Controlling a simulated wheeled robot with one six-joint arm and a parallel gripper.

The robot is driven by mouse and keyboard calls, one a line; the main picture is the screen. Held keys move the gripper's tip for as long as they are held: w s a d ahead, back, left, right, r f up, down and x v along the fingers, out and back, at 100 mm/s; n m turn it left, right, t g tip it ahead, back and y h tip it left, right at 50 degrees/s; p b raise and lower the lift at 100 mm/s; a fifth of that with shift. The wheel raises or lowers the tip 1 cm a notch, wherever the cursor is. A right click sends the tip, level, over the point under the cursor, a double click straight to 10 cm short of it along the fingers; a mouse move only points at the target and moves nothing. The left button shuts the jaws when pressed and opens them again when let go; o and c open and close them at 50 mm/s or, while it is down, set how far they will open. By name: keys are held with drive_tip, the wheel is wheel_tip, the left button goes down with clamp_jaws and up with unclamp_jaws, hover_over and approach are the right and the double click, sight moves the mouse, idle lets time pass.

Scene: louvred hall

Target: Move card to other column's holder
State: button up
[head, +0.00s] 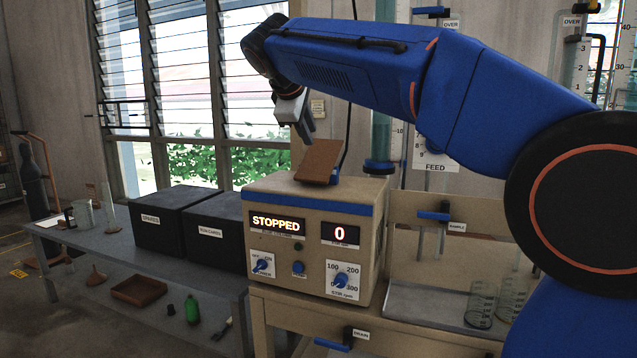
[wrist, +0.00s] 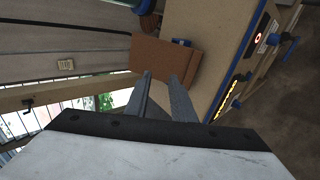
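A brown card (head: 318,162) stands tilted on top of the beige control box, with a small blue piece (head: 338,158) just behind its right edge that may be its holder. In the wrist view the brown card (wrist: 160,58) lies just beyond my fingertips. My gripper (head: 308,138) is above the card, fingers pointing down towards its top edge. In the wrist view my gripper (wrist: 160,76) shows a gap between its two fingers, with nothing clearly held. Whether a finger touches the card cannot be told. My arm partly hides the columns at the right; no second holder can be clearly made out.
The control box (head: 285,230) reads STOPPED and 0. A clear column (head: 381,135) with a FEED label stands behind it. Black bins (head: 176,220) are on the left bench. Glass beakers (head: 480,305) stand in a tray at the right, below a blue valve handle (head: 433,215).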

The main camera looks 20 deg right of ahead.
drive_tip(key=shift+s+a+r, duration=0.15)
drive_tip(key=shift+s+r, duration=0.15)
drive_tip(key=shift+s, duration=0.05)
drive_tip(key=shift+r, duration=0.15)
wheel_tip(320, 180, up, 8)
drive_tip(key=s+a, duration=0.1)
drive_tip(key=s, duration=0.1)
drive_tip(key=s+d+f+m+g+y, duration=0.1)
drive_tip(key=s+d+f, duration=0.2)
drive_tip(key=s+f, duration=0.3)
drive_tip(key=s+d+f+m+y, duration=0.1)
drive_tip(key=s+d+f+m, duration=0.2)
drive_tip(key=f, duration=0.5)
drive_tip(key=s+d+f+g, duration=0.1)
drive_tip(key=s+d+f, duration=0.2)
drive_tip(key=s+f, duration=0.3)
drive_tip(key=s+f+m+y, duration=0.1)
drive_tip(key=s+f+m, duration=0.1)
drive_tip(key=s+f, duration=0.5)
drive_tip(key=s+d+f+m+g+y, duration=0.1)
drive_tip(key=s+f+m, duration=0.2)
drive_tip(key=s+f, duration=0.4)
drive_tip(key=s+d+f+m+y, duration=0.1)
drive_tip(key=s+f, duration=0.6)
drive_tip(key=f, duration=0.9)
drive_tip(key=shift+m+g, duration=0.3)
drive_tip(key=shift+m, duration=0.5)
drive_tip(key=shift+r, duration=0.1)
